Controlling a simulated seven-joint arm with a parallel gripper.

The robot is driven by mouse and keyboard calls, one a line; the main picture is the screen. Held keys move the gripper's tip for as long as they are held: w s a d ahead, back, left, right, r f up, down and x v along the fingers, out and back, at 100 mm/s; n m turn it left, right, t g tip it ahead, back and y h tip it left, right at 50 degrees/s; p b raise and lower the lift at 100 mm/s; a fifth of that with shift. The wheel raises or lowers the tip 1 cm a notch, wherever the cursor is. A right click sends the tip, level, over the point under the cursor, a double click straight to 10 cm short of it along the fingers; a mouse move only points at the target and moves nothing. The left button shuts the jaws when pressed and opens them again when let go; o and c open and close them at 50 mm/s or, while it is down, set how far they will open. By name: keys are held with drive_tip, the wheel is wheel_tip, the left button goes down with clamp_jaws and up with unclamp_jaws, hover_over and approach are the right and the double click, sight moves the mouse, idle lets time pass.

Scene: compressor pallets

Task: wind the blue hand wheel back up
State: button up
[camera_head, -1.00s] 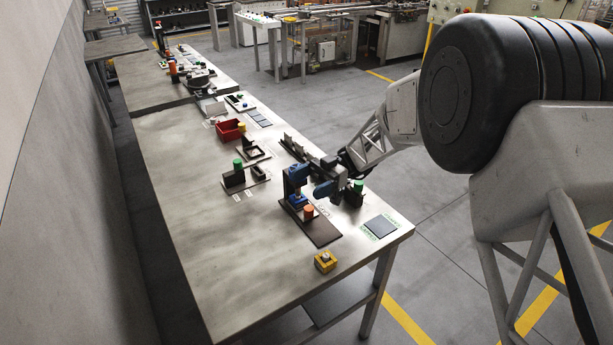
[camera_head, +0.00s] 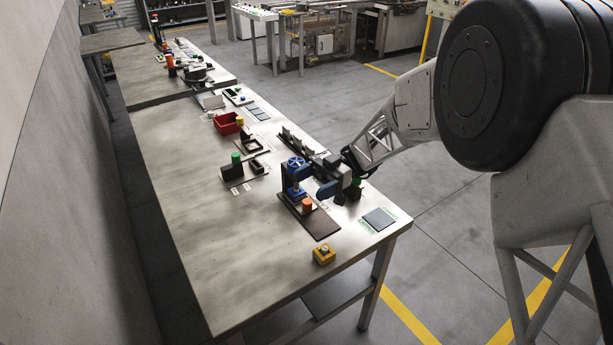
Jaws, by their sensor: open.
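The blue hand wheel (camera_head: 296,163) sits on top of a small dark press-like stand (camera_head: 287,184) near the front right of the table. Its rim and spokes show from above. A blue block (camera_head: 297,193) lies lower on the stand. An orange cylinder (camera_head: 307,204) stands in front on the dark base plate (camera_head: 318,224). My gripper (camera_head: 324,184) is open, just right of the wheel and stand, with a blue part low on its near side. At this size I see no contact with the wheel. The fingertips are hard to make out.
A green-topped fixture (camera_head: 236,163) stands to the left, and a red bin (camera_head: 227,123) lies farther back. A yellow box (camera_head: 323,254) sits near the front edge. The table's left side is clear.

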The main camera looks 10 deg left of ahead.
drive_tip(key=s+d+r+m+t+h, duration=0.5)
drive_tip(key=s+d+r+m+t, duration=0.2)
drive_tip(key=s+d+m, duration=0.45)
drive_tip(key=s+d+r+m+t+h, duration=0.5)
drive_tip(key=s+d+r+m+t, duration=0.25)
drive_tip(key=d+m, duration=0.65)
drive_tip(key=n+h, duration=0.1)
drive_tip(key=n, duration=1)
hover_over(296, 161)
drive_tip(key=shift+g, duration=0.45)
drive_tip(key=f, duration=1.1)
drive_tip(key=shift+s+d+f, duration=0.2)
drive_tip(key=shift+s+d, duration=0.05)
drive_tip(key=shift+d, duration=0.15)
drive_tip(key=shift+w+a+f, duration=0.15)
drive_tip(key=shift+a+f, duration=0.15)
drive_tip(key=shift+a, duration=0.15)
